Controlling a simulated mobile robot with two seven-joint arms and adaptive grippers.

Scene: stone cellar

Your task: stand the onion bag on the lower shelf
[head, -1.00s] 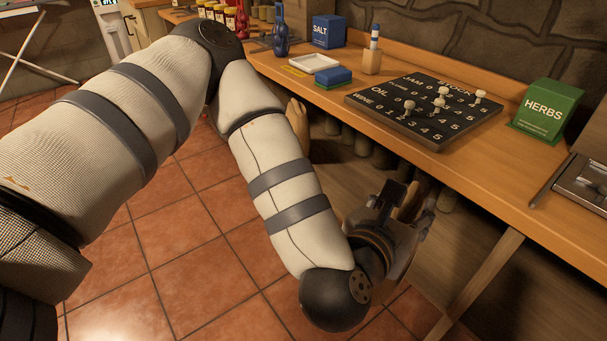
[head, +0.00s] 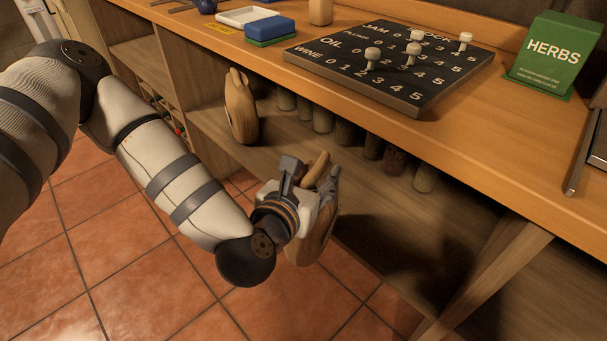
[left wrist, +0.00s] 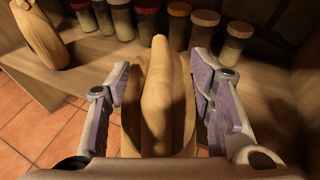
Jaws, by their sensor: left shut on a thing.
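My left gripper (head: 318,188) is shut on the onion bag (head: 316,242), a tan, rounded bag with a narrow neck. The bag looks roughly upright, held off the floor at the front of the lower shelf (head: 285,158). In the left wrist view the bag (left wrist: 158,105) sits between the two fingers, its neck toward the jars. My gripper and wrist hide part of it in the head view. I cannot tell whether it touches the shelf edge. My right gripper is not in view.
A similar tan bag (head: 240,108) stands on the shelf to the left. Several jars (head: 323,119) line its back. Above is the counter (head: 480,150) with a stock board (head: 395,66) and green herbs box (head: 553,55). A slanted wooden brace (head: 487,270) is at right.

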